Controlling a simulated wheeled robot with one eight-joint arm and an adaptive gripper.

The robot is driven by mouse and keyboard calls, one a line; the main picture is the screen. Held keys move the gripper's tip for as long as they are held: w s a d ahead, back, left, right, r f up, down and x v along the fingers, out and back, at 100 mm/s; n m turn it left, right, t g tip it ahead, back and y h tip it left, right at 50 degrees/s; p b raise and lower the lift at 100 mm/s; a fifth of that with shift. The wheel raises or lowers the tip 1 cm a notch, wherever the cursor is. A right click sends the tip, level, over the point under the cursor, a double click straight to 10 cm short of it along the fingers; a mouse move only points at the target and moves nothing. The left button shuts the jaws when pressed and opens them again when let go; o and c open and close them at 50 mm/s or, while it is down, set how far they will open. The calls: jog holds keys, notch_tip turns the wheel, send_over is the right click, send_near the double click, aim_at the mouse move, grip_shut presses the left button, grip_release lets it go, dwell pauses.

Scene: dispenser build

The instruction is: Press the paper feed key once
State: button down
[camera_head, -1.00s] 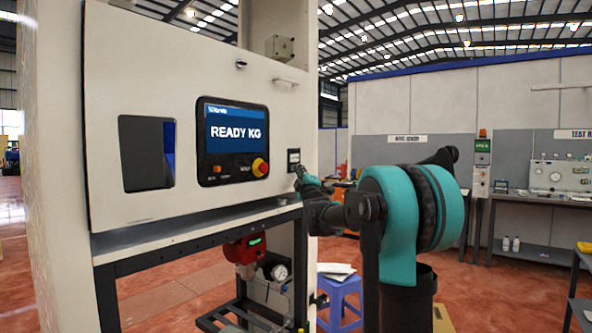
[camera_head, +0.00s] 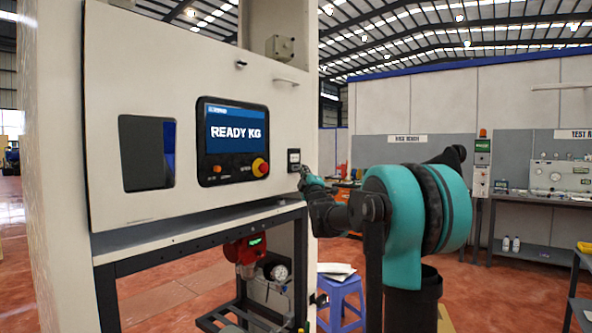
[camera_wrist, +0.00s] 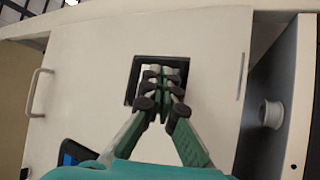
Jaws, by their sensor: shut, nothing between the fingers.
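A small black-framed printer panel (camera_head: 293,156) sits at the right edge of the white machine front, right of the screen. In the wrist view its dark frame (camera_wrist: 132,80) surrounds the tips of my gripper (camera_wrist: 160,76). The fingers are shut and empty, pointing at the panel. They cover most of its inside, so I cannot make out the paper feed key. In the head view my gripper (camera_head: 303,174) is small and dark, just right of and below the panel. I cannot tell whether the tips touch it.
The screen (camera_head: 237,130) reads READY KG, with an orange button (camera_head: 217,169) and a red-yellow knob (camera_head: 260,167) below it. A metal handle (camera_wrist: 37,93) stands out from the machine front. A blue stool (camera_head: 341,299) stands on the floor below my arm.

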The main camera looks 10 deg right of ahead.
jog(key=shift+s+d, duration=1.75)
jog(key=s+d+f+m+g+h, duration=0.1)
jog(key=s+f+m+g, duration=0.3)
jog(key=f, duration=0.7)
jog(key=s+f+m+g+h, duration=0.1)
jog(key=s+f+m+g, duration=0.2)
jog(key=s+f, duration=0.55)
jog(key=s+d+f+m+g+h, duration=0.1)
jog(key=s+f+m+g, duration=0.25)
jog(key=f, duration=0.85)
jog(key=s+a+f+m+g, duration=0.2)
jog(key=s+f+g, duration=0.2)
jog(key=s+f, duration=0.7)
jog(key=s+a+f+m+g+y, duration=0.1)
jog(key=s+f+m+g, duration=0.2)
jog(key=s+f, duration=0.8)
jog(key=s+g, duration=0.1)
jog(key=s, duration=0.5)
jog(key=shift+s+a+f, duration=0.15)
jog(key=shift+a+f, duration=0.05)
jog(key=shift+a, duration=0.2)
